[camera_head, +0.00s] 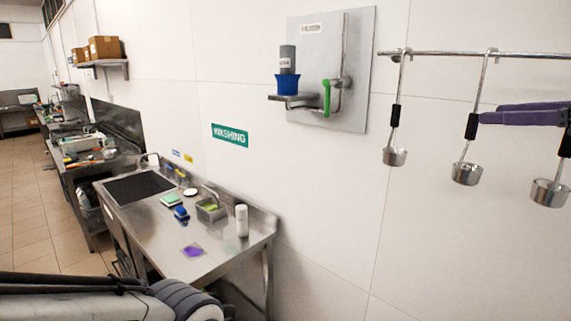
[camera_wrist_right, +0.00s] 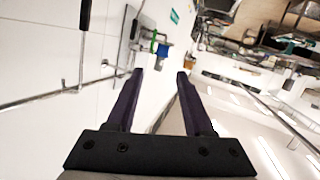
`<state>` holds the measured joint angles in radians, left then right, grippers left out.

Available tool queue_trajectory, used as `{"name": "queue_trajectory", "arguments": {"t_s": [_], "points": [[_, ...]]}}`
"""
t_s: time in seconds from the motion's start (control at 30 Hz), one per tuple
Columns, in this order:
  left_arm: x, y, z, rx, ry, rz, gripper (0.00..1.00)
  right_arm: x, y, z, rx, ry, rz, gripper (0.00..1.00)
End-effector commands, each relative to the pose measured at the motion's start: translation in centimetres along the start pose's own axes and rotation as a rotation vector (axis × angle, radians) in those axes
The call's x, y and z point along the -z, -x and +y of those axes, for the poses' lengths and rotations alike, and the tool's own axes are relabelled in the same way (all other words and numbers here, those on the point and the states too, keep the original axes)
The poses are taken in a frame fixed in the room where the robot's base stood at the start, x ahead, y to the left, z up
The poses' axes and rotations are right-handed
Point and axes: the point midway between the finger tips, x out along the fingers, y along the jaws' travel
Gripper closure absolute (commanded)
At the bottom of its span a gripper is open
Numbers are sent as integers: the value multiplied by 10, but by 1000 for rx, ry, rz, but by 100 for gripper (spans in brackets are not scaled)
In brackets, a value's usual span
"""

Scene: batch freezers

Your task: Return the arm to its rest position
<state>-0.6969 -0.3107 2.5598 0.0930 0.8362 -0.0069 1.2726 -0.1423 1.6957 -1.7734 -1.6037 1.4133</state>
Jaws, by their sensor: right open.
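My right gripper (camera_head: 490,113) comes in from the right edge in the head view, with its dark purple fingers reaching left. In the right wrist view my right gripper (camera_wrist_right: 160,74) has its two fingers spread apart with nothing between them. In the head view its tips overlap the black handle of the middle hanging ladle (camera_head: 467,173); whether they touch cannot be told. In the wrist view a black ladle handle (camera_wrist_right: 85,14) lies left of the fingers, apart from them. A grey arm link of mine crosses the bottom left of the head view; my left gripper is not seen.
Steel ladles hang from a wall rail (camera_head: 500,54), including a left one (camera_head: 395,156) and a right one (camera_head: 549,193). A wall panel (camera_head: 355,70) carries a blue cup (camera_head: 288,86) and green handle (camera_head: 326,98). A steel washing counter (camera_head: 215,248) stands lower left.

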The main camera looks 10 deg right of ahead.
Motion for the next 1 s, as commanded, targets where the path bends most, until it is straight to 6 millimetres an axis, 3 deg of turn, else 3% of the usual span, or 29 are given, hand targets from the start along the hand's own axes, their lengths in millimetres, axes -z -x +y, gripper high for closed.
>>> {"name": "queue_trajectory", "arguments": {"t_s": [0.3, 0.47, 0.57, 0.67, 0.73, 0.87, 1.0], "points": [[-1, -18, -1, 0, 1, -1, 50, 23, -87, 0, -110, 84, 232, 48], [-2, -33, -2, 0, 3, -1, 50, 15, -149, -15, -227, 30, 303, 48], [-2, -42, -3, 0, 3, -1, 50, -11, -186, -36, -291, -40, 260, 48], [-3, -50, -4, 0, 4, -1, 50, -55, -219, -71, -322, -117, 143, 48], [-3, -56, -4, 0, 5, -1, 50, -93, -237, -104, -318, -159, 25, 48], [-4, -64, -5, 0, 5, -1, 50, -164, -250, -172, -265, -197, -212, 48], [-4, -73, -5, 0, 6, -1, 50, -236, -240, -249, -158, -189, -478, 48]]}}
